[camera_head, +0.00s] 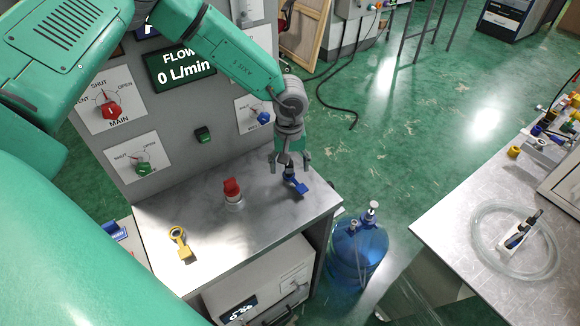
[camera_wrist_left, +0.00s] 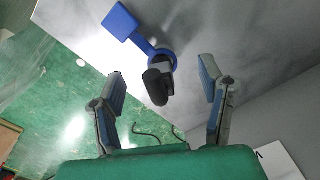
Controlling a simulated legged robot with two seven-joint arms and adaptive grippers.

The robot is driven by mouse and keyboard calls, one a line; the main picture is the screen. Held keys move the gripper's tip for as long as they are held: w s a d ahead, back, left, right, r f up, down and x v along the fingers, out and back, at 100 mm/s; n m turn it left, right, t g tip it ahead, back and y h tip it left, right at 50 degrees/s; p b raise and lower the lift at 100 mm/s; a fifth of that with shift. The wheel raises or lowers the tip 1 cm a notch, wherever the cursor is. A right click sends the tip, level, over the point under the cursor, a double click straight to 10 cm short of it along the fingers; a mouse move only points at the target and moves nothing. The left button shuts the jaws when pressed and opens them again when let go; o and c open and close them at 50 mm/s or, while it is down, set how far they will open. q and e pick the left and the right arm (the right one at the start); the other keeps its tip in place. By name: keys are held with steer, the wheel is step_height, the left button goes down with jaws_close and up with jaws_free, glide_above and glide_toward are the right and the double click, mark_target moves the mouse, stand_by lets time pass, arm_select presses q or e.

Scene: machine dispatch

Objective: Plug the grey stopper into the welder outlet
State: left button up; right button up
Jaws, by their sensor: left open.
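A dark grey stopper-like piece (camera_wrist_left: 158,86) stands at a blue ring with a flat blue tag (camera_wrist_left: 122,22) on the metal cabinet top. In the head view the blue tag (camera_head: 297,187) lies near the right end of that top, just below my left gripper (camera_head: 290,160). My left gripper is open, its fingers pointing down. In the left wrist view the dark piece shows between the two spread fingers (camera_wrist_left: 162,84), with gaps on both sides. I cannot tell which fitting is the welder outlet. My right gripper is not in view.
The cabinet top (camera_head: 215,255) also bears a red-capped fitting (camera_head: 232,188) and a yellow ring tag (camera_head: 180,243). A grey panel with a red knob (camera_head: 111,110) rises behind. A blue bottle (camera_head: 357,258) stands right of the cabinet. A bench (camera_head: 450,235) holds a coiled hose (camera_head: 482,250).

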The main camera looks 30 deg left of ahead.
arm_select(q)
steer(key=shift+d+r, duration=0.15)
steer(key=shift+r, duration=0.95)
steer(key=shift+d+r, duration=0.15)
steer(key=shift+r, duration=1.05)
steer(key=shift+w+a, duration=0.1)
steer(key=shift+d, duration=0.25)
